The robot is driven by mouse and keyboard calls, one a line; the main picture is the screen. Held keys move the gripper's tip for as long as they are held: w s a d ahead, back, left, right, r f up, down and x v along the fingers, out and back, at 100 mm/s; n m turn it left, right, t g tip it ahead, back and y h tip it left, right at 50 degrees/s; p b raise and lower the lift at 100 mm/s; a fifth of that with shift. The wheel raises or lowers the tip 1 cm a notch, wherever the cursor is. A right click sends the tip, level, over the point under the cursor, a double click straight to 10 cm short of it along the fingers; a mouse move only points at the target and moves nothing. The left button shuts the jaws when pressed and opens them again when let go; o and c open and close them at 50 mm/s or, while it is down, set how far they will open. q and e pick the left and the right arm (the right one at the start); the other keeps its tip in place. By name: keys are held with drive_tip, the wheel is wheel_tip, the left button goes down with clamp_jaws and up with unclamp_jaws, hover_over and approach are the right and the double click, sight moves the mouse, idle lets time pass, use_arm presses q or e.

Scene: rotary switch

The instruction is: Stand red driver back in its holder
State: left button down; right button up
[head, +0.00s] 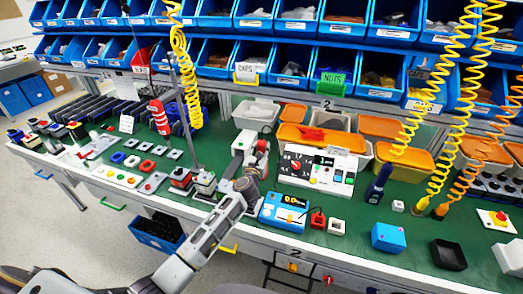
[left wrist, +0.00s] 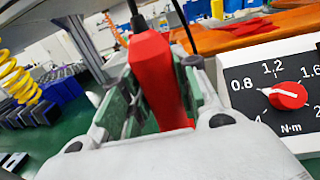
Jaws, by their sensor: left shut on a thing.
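My left gripper (head: 252,150) is above the green bench, just left of the white dial panel (head: 318,170). In the left wrist view it is shut on the red driver (left wrist: 157,82), whose body stands nearly upright between the green-padded fingers (left wrist: 150,92). The driver has a black top end. In the head view the gripper mostly hides the driver, and only a little red shows. I cannot tell from these frames which fixture is the driver's holder. My right gripper is not in view.
The panel has a red dial (left wrist: 288,95) close to the right of my gripper. A blue meter box (head: 283,212) sits in front. A dark blue driver (head: 378,185) stands at the right under yellow coils. A pole (head: 187,90) rises to the left. Blue bins line the back.

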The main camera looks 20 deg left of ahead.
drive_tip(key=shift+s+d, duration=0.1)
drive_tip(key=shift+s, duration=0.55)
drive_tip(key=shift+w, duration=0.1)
use_arm(q)
drive_tip(key=c, duration=1.7)
unclamp_jaws()
drive_tip(key=o, duration=0.7)
drive_tip(key=shift+f, duration=0.1)
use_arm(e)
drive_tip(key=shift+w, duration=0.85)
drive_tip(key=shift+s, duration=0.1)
